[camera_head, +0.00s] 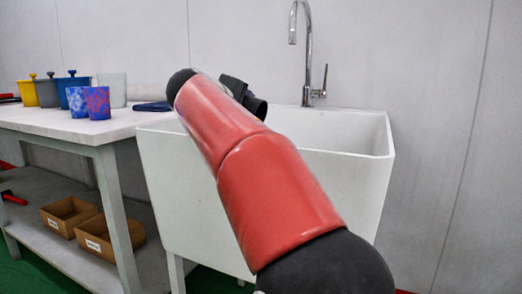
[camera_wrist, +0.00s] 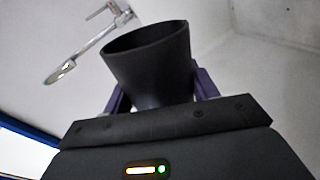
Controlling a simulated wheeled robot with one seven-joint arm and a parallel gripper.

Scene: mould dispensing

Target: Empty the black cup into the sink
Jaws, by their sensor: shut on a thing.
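The black cup (camera_wrist: 150,75) is held between the purple fingers of my gripper (camera_wrist: 162,92), which is shut on it. In the wrist view its open rim faces the upper left, and its contents cannot be seen. In the head view, the dark shape of the cup (camera_head: 257,107) shows just past my red arm, over the left part of the sink, and looks tilted. The white sink (camera_head: 365,158) stands against the wall. My arm hides much of its basin and part of the gripper.
A chrome tap (camera_head: 308,60) rises behind the sink and shows near the cup in the wrist view (camera_wrist: 85,50). The table (camera_head: 50,117) at left carries several coloured cups and lidded pots (camera_head: 47,92). Cardboard boxes (camera_head: 97,238) sit on its lower shelf.

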